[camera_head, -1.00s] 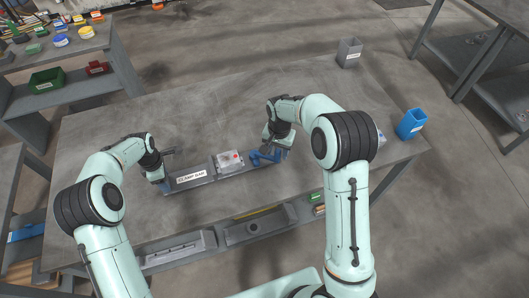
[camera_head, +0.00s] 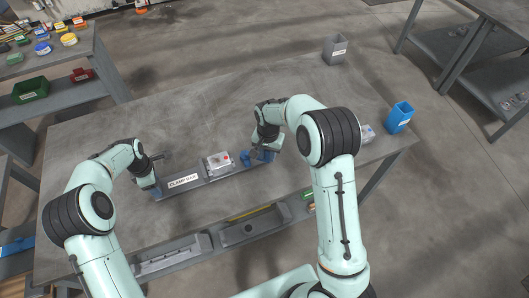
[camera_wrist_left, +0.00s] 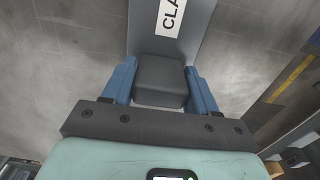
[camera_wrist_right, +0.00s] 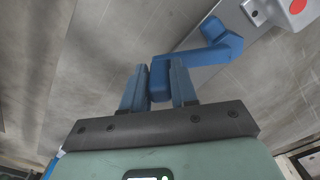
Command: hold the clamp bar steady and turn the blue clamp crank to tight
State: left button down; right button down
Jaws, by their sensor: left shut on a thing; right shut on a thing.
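The clamp bar (camera_head: 200,178) is a long grey bar with a white label, lying across the table. A block at its left end shows between the fingers in the left wrist view (camera_wrist_left: 161,80). My left gripper (camera_head: 154,181) is shut on that end; its blue fingers (camera_wrist_left: 161,88) flank the block. The blue clamp crank (camera_head: 246,158) is at the bar's right end. In the right wrist view the crank (camera_wrist_right: 212,50) is a bent blue arm. My right gripper (camera_head: 262,153) is shut on its handle, which sits between the blue fingers (camera_wrist_right: 159,88).
A light grey block with a red dot (camera_head: 219,163) sits on the bar. A grey bin (camera_head: 334,49) and a blue bin (camera_head: 399,117) stand at the right. The table (camera_head: 200,110) behind the bar is clear.

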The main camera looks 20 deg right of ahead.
jog(key=shift+s+a+m, duration=0.6)
jog(key=shift+a+m, duration=0.3)
jog(key=shift+m, duration=0.3)
jog(key=a+m, duration=0.1)
jog(key=s+a+m, duration=0.1)
jog(key=shift+m, duration=0.3)
jog(key=a+m, duration=0.1)
jog(key=m, duration=0.1)
jog(key=a+m, duration=0.1)
jog(key=shift+s+a+m, duration=0.25)
jog(key=shift+a+m, duration=0.05)
jog(key=shift+a, duration=0.05)
jog(key=a+m, duration=0.2)
jog(key=shift+m, duration=0.4)
jog(key=a+m, duration=0.1)
jog(key=w+a+m, duration=0.1)
jog(key=m, duration=0.1)
jog(key=shift+a, duration=0.15)
jog(key=shift+w+a+m, duration=0.2)
jog(key=shift+a+m, duration=0.1)
jog(key=shift+m, duration=0.2)
jog(key=shift+w+a, duration=0.2)
jog(key=shift+a, duration=0.25)
